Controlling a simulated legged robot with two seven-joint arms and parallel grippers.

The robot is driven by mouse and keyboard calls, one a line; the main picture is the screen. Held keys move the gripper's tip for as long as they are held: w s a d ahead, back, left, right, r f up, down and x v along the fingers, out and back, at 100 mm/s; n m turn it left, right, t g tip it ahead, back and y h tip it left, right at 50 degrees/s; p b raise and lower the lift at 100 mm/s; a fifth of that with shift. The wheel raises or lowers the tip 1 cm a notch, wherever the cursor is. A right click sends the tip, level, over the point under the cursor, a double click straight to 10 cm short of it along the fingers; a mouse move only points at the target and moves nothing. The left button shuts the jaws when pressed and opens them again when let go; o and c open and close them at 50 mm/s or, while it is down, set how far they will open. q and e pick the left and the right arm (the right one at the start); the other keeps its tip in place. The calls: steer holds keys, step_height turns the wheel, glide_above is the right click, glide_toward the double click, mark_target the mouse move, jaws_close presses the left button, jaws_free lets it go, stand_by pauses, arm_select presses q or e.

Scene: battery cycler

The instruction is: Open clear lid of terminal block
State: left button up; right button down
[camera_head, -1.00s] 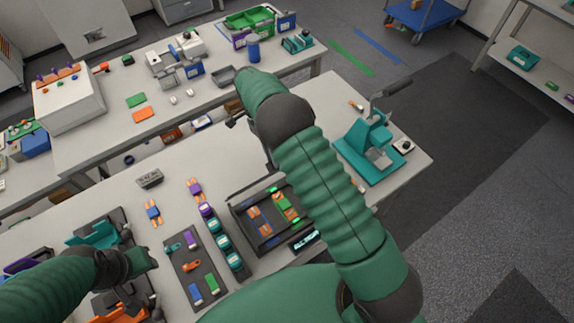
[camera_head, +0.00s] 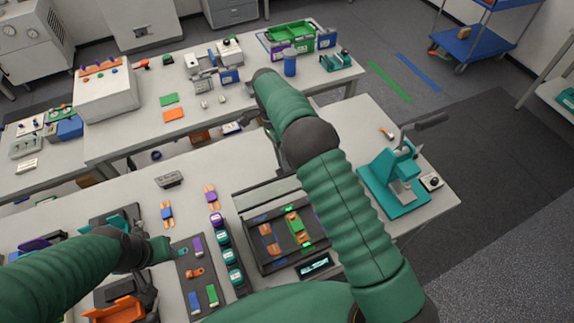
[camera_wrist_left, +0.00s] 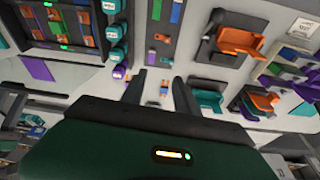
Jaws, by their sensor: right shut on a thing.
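The terminal block (camera_head: 262,262) is a dark box holding orange and green pieces with green lights. It also shows at the upper left of the left wrist view (camera_wrist_left: 86,52). A pale see-through pane (camera_wrist_left: 45,72) beside its edge there looks like the clear lid; its exact angle is unclear. My right gripper (camera_head: 280,160) is at the block's rear side, mostly hidden behind my right arm. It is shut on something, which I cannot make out. My left gripper (camera_wrist_left: 160,82) is open and empty, its fingers apart above the table.
A teal press (camera_head: 393,188) stands to the right. Small blue (camera_head: 167,213) and purple (camera_head: 211,196) pieces lie behind the tray.

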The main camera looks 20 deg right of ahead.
arm_select(q)
steer(key=shift+w+f, duration=0.15)
steer(key=shift+f, duration=0.2)
stand_by(0.3)
